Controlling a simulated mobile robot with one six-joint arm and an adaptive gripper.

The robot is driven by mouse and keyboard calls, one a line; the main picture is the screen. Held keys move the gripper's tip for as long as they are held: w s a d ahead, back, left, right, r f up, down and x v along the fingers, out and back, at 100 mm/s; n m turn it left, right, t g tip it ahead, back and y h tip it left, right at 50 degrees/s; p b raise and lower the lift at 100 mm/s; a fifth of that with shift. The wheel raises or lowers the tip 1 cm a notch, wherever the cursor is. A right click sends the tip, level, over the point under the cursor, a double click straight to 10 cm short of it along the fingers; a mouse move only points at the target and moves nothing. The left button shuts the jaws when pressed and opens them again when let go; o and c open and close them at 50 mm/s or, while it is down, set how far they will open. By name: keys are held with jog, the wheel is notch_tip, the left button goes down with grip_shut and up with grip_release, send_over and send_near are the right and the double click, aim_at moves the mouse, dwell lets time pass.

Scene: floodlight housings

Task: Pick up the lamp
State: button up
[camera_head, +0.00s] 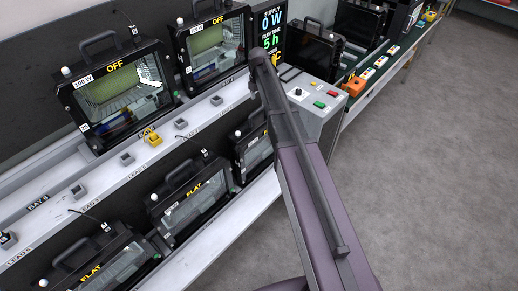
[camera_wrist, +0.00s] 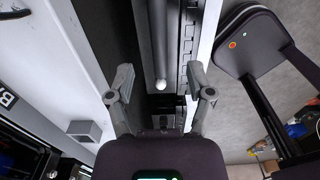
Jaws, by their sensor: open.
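Several black floodlight lamps with top handles are in the head view. Two on the upper shelf, a left lamp (camera_head: 118,90) and a right lamp (camera_head: 213,45), have "OFF" labels. Lower lamps (camera_head: 185,205) (camera_head: 95,272) are marked "FLAT". In the wrist view my gripper (camera_wrist: 160,88) has its two grey fingers spread wide with nothing gripped. A dark housing with a pale round knob (camera_wrist: 161,85) shows between and beyond the fingers. I cannot tell which lamp it is, or its distance. My gripper's fingers are not discernible in the head view.
A white shelf edge (camera_head: 150,150) carries small grey sockets and one yellow plug (camera_head: 151,136). A control box (camera_head: 310,100) with red and green buttons stands by a supply display (camera_head: 271,30). A bench (camera_head: 385,70) continues behind. Grey floor (camera_head: 440,180) at right is clear.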

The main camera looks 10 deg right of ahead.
aim_at(258, 109)
jog(key=shift+f+b, duration=0.35)
jog(key=shift+f, duration=0.25)
jog(key=shift+s+f+b, duration=0.1)
jog(key=shift+f+b, duration=2.5)
grip_shut()
